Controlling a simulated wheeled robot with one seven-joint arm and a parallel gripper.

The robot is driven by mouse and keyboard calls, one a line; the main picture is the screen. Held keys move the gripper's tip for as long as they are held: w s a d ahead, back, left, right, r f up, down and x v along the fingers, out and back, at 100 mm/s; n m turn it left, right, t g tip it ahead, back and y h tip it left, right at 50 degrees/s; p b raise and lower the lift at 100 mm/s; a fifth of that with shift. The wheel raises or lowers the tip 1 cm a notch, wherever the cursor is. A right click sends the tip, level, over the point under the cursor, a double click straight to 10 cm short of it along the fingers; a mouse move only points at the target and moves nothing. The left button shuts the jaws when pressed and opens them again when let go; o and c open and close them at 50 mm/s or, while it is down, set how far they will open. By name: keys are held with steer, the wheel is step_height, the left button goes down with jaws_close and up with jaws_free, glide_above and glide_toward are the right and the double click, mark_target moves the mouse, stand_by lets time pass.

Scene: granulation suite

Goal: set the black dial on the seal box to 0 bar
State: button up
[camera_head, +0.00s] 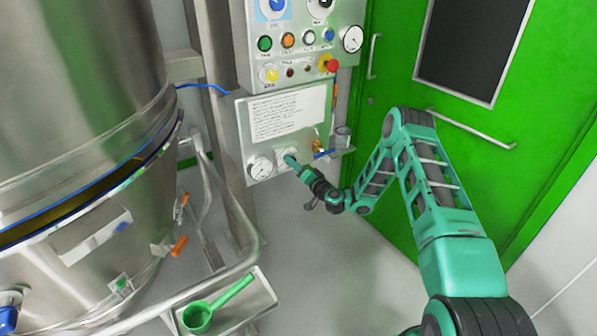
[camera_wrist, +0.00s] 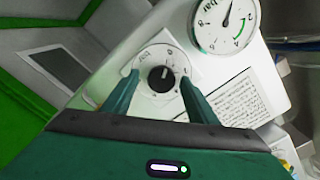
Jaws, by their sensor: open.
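The seal box (camera_head: 240,140) is a pale metal box under the button panel, with a printed notice and a round white gauge (camera_head: 260,168) at its lower left. The black dial (camera_wrist: 161,79) is a small round knob with a white mark, on a round white plate in the wrist view. In the head view my gripper (camera_head: 291,160) largely covers the dial.
The gauge marked bar (camera_wrist: 226,25) sits beside the dial. A small brass valve with a blue handle (camera_head: 325,154) is at the box's right. A red button (camera_head: 332,66) is above. A large steel vessel (camera_head: 80,90) stands left, a green door (camera_head: 400,70) right.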

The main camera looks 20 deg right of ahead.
steer(key=v, duration=1)
steer(key=shift+s, duration=0.25)
